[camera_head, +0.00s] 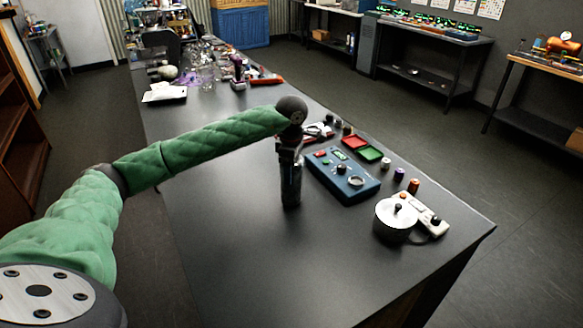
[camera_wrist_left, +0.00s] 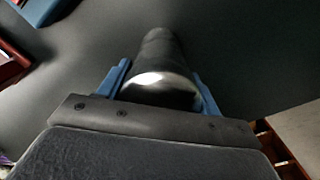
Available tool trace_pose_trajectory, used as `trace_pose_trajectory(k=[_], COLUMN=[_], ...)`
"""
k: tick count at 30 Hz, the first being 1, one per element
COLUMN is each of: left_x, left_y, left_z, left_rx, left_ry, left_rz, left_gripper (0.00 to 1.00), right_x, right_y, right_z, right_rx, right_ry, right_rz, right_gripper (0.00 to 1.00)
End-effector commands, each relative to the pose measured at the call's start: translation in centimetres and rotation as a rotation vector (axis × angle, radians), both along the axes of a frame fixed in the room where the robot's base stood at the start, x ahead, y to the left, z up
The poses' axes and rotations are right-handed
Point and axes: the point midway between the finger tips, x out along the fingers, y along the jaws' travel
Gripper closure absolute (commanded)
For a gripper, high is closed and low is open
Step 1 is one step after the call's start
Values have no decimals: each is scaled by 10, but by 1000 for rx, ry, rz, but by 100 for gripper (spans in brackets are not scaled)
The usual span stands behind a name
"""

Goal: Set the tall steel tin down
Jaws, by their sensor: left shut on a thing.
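The tall steel tin (camera_head: 291,186) is a dark, shiny upright cylinder in the head view, over the middle of the black table (camera_head: 220,240). My left gripper (camera_head: 289,152) is shut on its upper part from above. In the left wrist view the tin (camera_wrist_left: 163,88) sits between the blue fingers of my left gripper (camera_wrist_left: 162,85), with a bright glint on its near end. I cannot tell whether the tin's base touches the table or hangs just above it. My right gripper is not in view.
A blue control box (camera_head: 342,178) stands just right of the tin. Clutter fills the table's far end. The near and left tabletop is clear.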

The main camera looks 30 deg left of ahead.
Motion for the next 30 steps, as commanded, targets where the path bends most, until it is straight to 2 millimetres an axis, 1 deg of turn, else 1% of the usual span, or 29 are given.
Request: trace_pose_trajectory(k=[9,10,12,13,27,30], left_x=[0,0,0,0,0,0], left_y=[0,0,0,0,0,0], left_z=[-2,-2,-2,-2,1,6], left_rx=[0,0,0,0,0,-2], left_ry=[0,0,0,0,0,-1], left_rz=[0,0,0,0,0,0], left_gripper=[65,30,16,14,14,14], right_x=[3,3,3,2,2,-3], right_y=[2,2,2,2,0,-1], right_z=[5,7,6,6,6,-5], right_rx=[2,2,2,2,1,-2], right_ry=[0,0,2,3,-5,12], right_rz=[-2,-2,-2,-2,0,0], right_gripper=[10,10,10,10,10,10])
